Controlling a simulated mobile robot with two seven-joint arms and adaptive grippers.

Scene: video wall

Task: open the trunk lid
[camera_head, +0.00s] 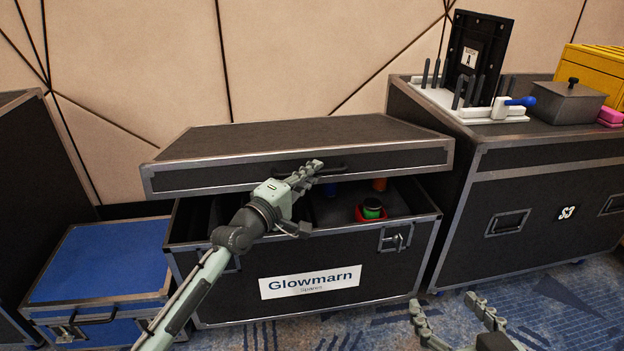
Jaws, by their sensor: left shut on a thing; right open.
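The trunk, a black flight case (228,296) with grey edges and a "Glowmarn Spares" label, stands in the middle. Its lid (290,137) is partly raised, with a gap at the front. Inside, a green and black round object on a red base (371,210) shows, with blue and orange bits behind it. My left gripper (312,170) is shut on the handle (337,168) at the lid's front edge. My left forearm hides part of the trunk's front. My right gripper (450,308) is open and empty at the bottom right, in front of the trunk and apart from it.
A larger black case (555,214) stands to the right, bearing a white fixture (440,98) with a black panel, a grey box (568,103) and a yellow case (596,68). A low blue-topped case (100,260) stands left. Patterned blue carpet (385,332) lies in front.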

